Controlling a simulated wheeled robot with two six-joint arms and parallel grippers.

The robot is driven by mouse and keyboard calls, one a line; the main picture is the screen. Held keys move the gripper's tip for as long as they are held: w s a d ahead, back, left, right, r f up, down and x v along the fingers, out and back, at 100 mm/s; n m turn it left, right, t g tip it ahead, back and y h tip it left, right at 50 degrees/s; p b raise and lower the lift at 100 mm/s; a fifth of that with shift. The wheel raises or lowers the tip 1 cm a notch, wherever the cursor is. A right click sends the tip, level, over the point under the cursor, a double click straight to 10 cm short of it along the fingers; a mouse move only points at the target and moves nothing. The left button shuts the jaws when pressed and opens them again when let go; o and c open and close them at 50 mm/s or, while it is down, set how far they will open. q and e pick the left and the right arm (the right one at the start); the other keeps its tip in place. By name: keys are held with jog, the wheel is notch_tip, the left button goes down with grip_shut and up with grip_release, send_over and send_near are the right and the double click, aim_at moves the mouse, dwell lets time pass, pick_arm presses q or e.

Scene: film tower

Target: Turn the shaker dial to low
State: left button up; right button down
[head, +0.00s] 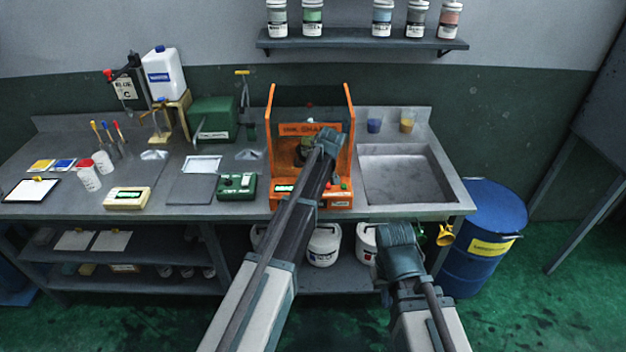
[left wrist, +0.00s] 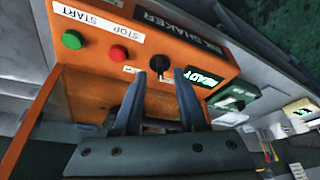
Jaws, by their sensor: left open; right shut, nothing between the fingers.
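The orange ink shaker (head: 349,150) stands on the bench. Its front panel fills much of the left wrist view. The black dial (left wrist: 159,63) sits between the red STOP button (left wrist: 118,54) and the lit READY display (left wrist: 205,80). Its setting is too small to read. My left gripper (left wrist: 159,77) is open, its two fingers in front of the panel, one to each side of the dial in the picture. I cannot tell whether they touch it. In the head view my left arm hides the dial. My right gripper (head: 396,234) is shut and empty, low before the bench.
The green START button (left wrist: 72,40) is beside STOP. A green control box (head: 237,184) stands left of the shaker, and a sink (head: 405,205) lies to its right. A blue drum (head: 490,225) stands at the bench's right end. White tubs (head: 324,245) sit beneath.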

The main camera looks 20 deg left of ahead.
pick_arm(q)
jog(key=p+v, duration=1)
jog(key=v, duration=0.2)
jog(key=s+d+f+m+g+b, duration=0.1)
jog(key=s+d+f+m+b, duration=0.1)
jog(key=s, duration=0.9)
jog(key=s+d+f+m+g+h+b, duration=0.1)
jog(key=s+d+f+m+b, duration=0.1)
jog(key=s+d+m, duration=0.4)
jog(key=s+d+f+m+g+h+b, duration=0.1)
jog(key=s+d+f+m+b, duration=0.2)
jog(key=s, duration=1.2)
jog(key=shift+s+d+f+m, duration=0.4)
jog(key=shift+d+f+m, duration=0.2)
jog(key=shift+f+m, duration=0.4)
